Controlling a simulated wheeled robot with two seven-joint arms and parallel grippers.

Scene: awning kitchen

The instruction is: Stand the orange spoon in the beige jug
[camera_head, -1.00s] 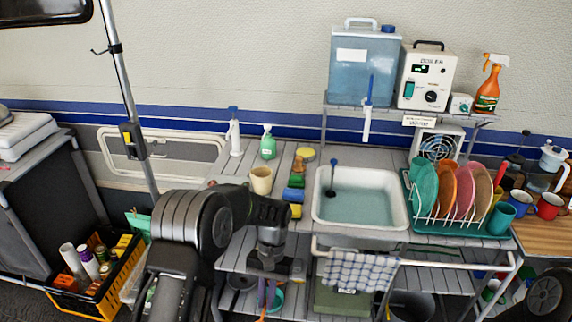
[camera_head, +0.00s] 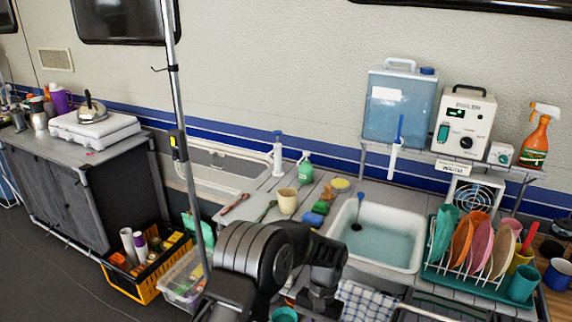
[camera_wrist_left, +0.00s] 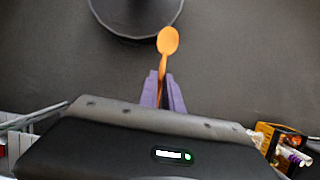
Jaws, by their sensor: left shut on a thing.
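My left gripper (camera_wrist_left: 164,88) is shut on the orange spoon (camera_wrist_left: 168,42) in the left wrist view. The spoon's bowl points away from the purple fingers, over the dark floor. In the head view my left wrist is low in the middle, in front of the counter; its fingers and the spoon cannot be made out there. The beige jug (camera_head: 287,201) stands upright on the counter, left of the sink, beyond my arm and apart from the gripper. My right gripper is in neither view.
A brown spoon (camera_head: 235,206) lies left of the jug. A green soap bottle (camera_head: 305,168), sponges (camera_head: 314,218) and the sink (camera_head: 375,240) are near it. A metal pole (camera_head: 180,130) stands to the left. A yellow crate (camera_head: 148,288) sits on the floor.

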